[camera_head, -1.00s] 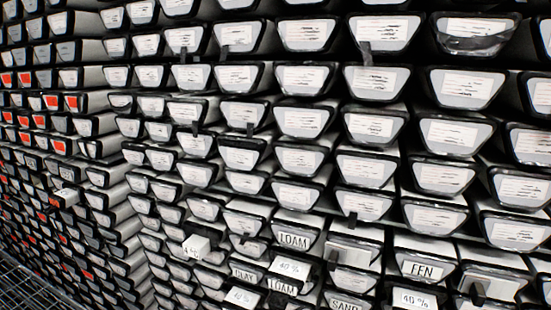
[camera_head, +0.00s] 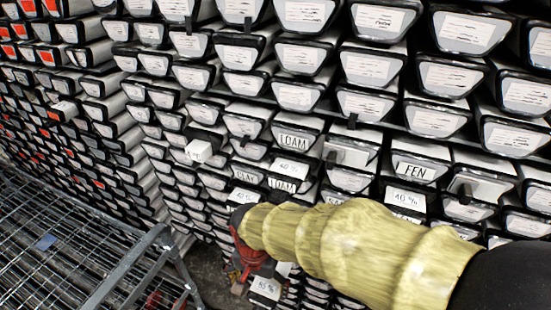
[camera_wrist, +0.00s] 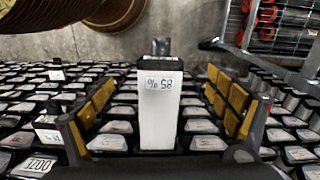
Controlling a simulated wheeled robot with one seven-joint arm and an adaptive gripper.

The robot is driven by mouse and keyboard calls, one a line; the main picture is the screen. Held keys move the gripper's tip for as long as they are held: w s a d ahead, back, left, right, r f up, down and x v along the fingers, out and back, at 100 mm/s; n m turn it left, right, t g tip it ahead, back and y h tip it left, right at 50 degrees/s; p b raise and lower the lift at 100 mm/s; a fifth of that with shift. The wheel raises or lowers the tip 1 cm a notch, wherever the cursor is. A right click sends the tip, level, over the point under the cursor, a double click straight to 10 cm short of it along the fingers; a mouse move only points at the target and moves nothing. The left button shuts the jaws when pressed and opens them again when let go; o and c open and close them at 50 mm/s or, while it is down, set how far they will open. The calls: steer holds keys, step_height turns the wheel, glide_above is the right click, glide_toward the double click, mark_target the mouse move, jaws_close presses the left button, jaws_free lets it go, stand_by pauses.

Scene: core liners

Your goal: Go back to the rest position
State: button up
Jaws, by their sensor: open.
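My gripper (camera_wrist: 160,95) is open in the wrist view, its orange-padded fingers spread to either side of a white block (camera_wrist: 160,122). The block has an 85 % label, upside down in this view, and gaps show between it and both fingers. In the head view my arm, in a pale yellow ribbed sleeve, reaches from the lower right toward the lower middle. Its red and dark end is partly hidden there, and the fingers are not clear. A white 85 % label (camera_head: 267,287) shows just below that end.
Stacked core liners (camera_head: 370,68) with white end labels fill the back and left. Several white blocks stick out, one (camera_head: 199,151) left of the LOAM liner. A metal grid cart (camera_head: 75,245) stands at lower left. Bare floor (camera_head: 208,272) shows beside it.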

steer(key=s+d+r+n+t, duration=0.1)
steer(key=s+d+r+t, duration=0.1)
steer(key=d+r, duration=0.7)
steer(key=s+d+r+n+t, duration=0.2)
steer(key=d+r, duration=0.7)
steer(key=d, duration=0.5)
steer(key=shift+s+d+r+n+t, duration=0.2)
steer(key=shift+s+r+n+t, duration=0.15)
steer(key=shift+s+t, duration=0.55)
